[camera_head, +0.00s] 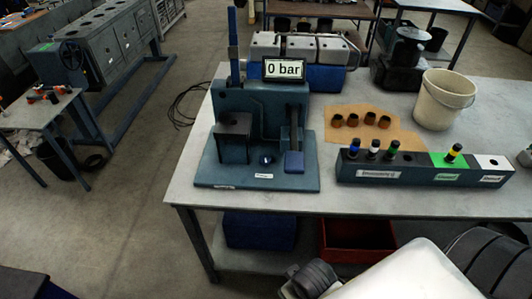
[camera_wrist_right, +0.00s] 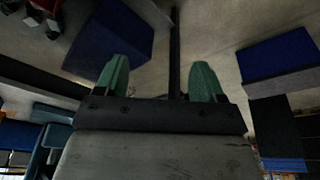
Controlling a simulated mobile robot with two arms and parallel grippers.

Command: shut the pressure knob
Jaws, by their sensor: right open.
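A blue test stand (camera_head: 262,110) stands at the left end of the grey workbench. The knob is not seen in that view. My left gripper is not in view.
A dark rack (camera_head: 425,176) with several coloured-top injectors stands right of the stand. Behind it are brown cups on cardboard (camera_head: 385,121) and a white bucket (camera_head: 443,99). A red bin (camera_head: 357,238) is under the bench (camera_head: 335,202). The floor left of the bench is open.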

